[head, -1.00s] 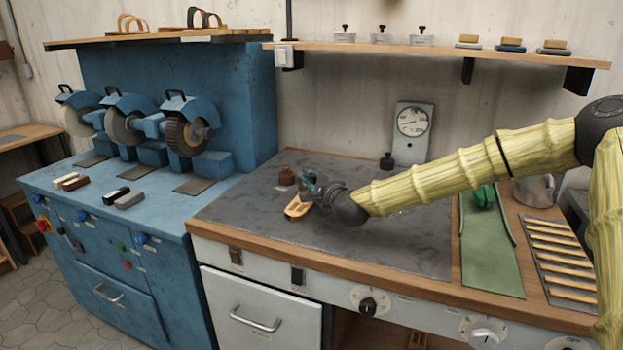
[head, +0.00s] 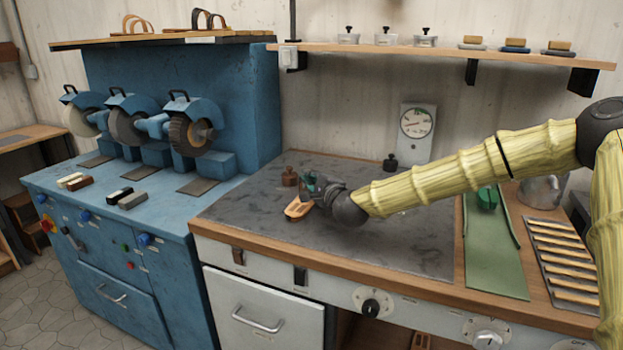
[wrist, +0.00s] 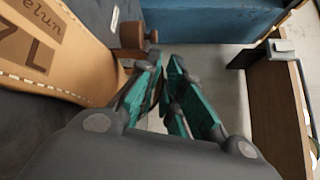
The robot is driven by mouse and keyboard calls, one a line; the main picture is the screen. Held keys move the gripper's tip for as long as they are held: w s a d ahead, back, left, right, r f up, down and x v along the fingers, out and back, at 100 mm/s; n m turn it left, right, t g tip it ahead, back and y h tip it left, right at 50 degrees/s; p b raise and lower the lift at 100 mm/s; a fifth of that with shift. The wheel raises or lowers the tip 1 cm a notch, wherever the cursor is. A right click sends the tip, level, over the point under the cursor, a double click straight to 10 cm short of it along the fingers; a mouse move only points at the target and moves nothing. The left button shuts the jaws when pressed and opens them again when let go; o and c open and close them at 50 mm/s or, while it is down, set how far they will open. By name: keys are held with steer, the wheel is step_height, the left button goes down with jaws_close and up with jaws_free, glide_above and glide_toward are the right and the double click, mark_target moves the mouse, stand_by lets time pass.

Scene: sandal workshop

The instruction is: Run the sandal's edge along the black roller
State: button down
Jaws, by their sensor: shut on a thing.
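The tan sandal (head: 298,210) is at the left part of the dark worktop, held by its edge in my gripper (head: 312,186). In the wrist view the sandal (wrist: 45,62) fills the upper left, with stamped letters and pale stitching along its rim. My gripper's teal fingers (wrist: 163,92) are close together at the sandal's edge; the exact grip is partly hidden. On the blue machine are three wheels: a pale one (head: 80,121), a grey one (head: 125,128) and a dark bristly one (head: 188,134). I cannot tell which is the black roller. The sandal is apart from all three.
The blue machine (head: 75,180) stands left of the worktop (head: 390,235). A dial gauge (head: 416,121) stands at the back. A green mat (head: 495,265) and a slatted rack (head: 562,262) lie at right. The worktop's middle is mostly clear.

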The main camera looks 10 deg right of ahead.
steer(key=shift+s+d+f, duration=0.15)
steer(key=shift+f, duration=0.05)
steer(key=shift+d+r, duration=0.1)
stand_by(0.4)
steer(key=shift+w+d+r, duration=0.15)
steer(key=shift+w, duration=0.25)
steer(key=shift+w+d+r, duration=0.1)
steer(key=shift+w+r, duration=0.05)
steer(key=shift+w, duration=0.25)
steer(key=shift+s+d+b, duration=0.35)
steer(key=shift+d+b, duration=0.1)
stand_by(2.5)
steer(key=shift+w+d+b, duration=0.35)
steer(key=shift+w+d, duration=0.1)
steer(key=shift+w, duration=0.15)
stand_by(0.5)
steer(key=shift+d, duration=0.1)
stand_by(0.9)
